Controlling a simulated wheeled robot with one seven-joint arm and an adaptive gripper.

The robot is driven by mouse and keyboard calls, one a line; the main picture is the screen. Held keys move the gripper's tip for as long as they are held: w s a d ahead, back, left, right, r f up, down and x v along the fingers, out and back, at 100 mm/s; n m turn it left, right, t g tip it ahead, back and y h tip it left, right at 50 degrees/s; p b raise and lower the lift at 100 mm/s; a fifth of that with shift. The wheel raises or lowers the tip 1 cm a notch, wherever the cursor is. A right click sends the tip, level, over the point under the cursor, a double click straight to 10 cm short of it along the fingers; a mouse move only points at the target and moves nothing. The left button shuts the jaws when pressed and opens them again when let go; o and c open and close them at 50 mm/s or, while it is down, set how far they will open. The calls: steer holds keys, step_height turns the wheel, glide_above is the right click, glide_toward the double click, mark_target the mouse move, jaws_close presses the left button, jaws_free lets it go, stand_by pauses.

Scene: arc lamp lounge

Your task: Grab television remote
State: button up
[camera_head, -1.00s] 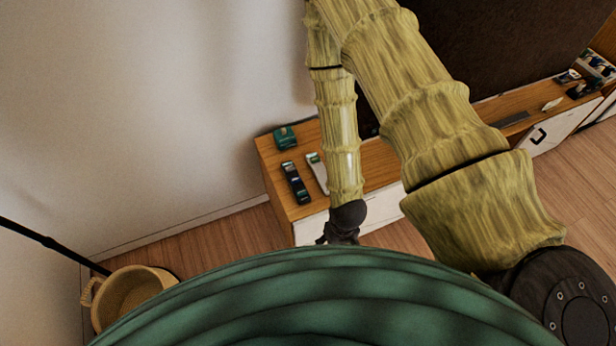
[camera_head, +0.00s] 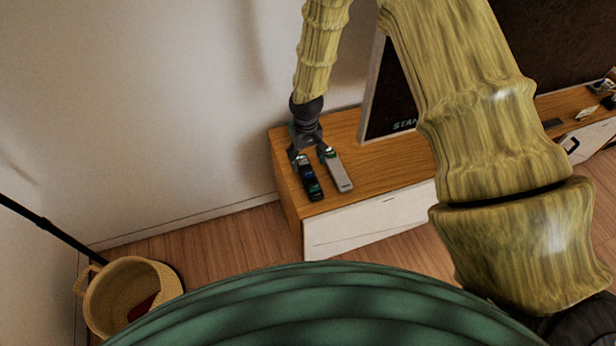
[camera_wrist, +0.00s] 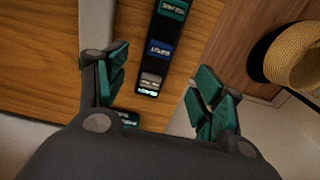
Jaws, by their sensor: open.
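A dark remote-like device (camera_head: 311,182) with coloured labels lies on the left end of the wooden cabinet (camera_head: 377,170). A grey slim device (camera_head: 340,172) lies just right of it; I cannot tell by label which is the television remote. My gripper (camera_head: 309,157) is open and points down at the far ends of these two. In the wrist view the dark device (camera_wrist: 164,45) shows between and beyond the two teal-padded fingers of my gripper (camera_wrist: 161,78), with no visible contact. A teal piece (camera_wrist: 128,118) shows partly behind the palm.
A framed dark screen or panel (camera_head: 390,95) stands on the cabinet right of the devices. A woven basket (camera_head: 128,292) is on the floor at left, also in the wrist view (camera_wrist: 292,55). The wall is close behind the cabinet. Small items (camera_head: 588,113) lie far right.

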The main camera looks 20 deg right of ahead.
mark_target(308, 172)
steer(key=shift+s+d+f+p, duration=0.15)
steer(key=shift+f+p, duration=0.2)
steer(key=shift+f, duration=1.65)
steer(key=shift+s+d+f+p, duration=0.1)
steer(key=shift+f+p, duration=0.25)
steer(key=shift+f, duration=1.6)
steer(key=c, duration=1.2)
